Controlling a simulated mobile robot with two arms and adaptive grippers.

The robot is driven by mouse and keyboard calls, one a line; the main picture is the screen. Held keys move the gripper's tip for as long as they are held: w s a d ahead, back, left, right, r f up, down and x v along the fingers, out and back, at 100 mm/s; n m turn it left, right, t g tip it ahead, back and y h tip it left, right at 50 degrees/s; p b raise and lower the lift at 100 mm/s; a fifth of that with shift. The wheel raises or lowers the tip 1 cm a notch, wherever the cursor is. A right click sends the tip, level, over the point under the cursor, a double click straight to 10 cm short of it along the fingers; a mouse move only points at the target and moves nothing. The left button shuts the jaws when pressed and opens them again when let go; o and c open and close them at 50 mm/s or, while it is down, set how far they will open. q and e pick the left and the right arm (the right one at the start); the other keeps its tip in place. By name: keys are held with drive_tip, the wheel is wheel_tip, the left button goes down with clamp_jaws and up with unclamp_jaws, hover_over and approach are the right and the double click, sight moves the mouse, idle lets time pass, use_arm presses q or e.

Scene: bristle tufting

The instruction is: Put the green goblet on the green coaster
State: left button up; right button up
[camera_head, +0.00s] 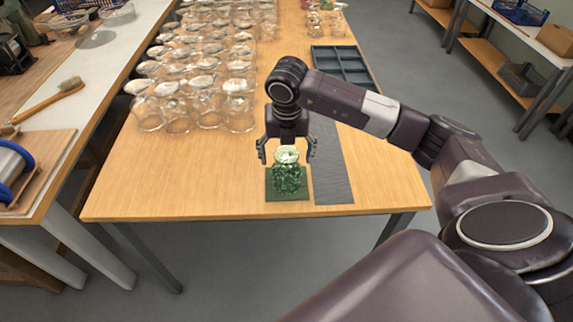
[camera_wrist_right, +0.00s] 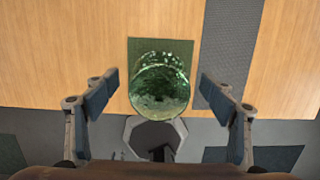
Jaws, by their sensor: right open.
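The green goblet (camera_head: 287,175) stands upright on the green coaster (camera_head: 301,197) near the table's front edge. My right gripper (camera_head: 286,153) is open just above and behind the goblet, with a finger out to each side. In the right wrist view the goblet (camera_wrist_right: 159,84) shows between the open fingers (camera_wrist_right: 160,92), apart from both. The green coaster (camera_wrist_right: 136,48) lies under it, partly hidden by the goblet. My left gripper is not in view.
Many clear upside-down glasses (camera_head: 203,80) fill the table's left and back. A dark grey strip mat (camera_head: 332,165) lies right of the coaster, and a dark compartment tray (camera_head: 343,66) stands behind it. The table's front left (camera_head: 170,180) is clear.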

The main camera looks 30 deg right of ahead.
drive_tip(key=r, duration=0.5)
drive_tip(key=s+r+b, duration=0.1)
drive_tip(key=r, duration=0.2)
drive_tip(key=shift+a, duration=0.35)
drive_tip(key=shift+s+f, duration=0.15)
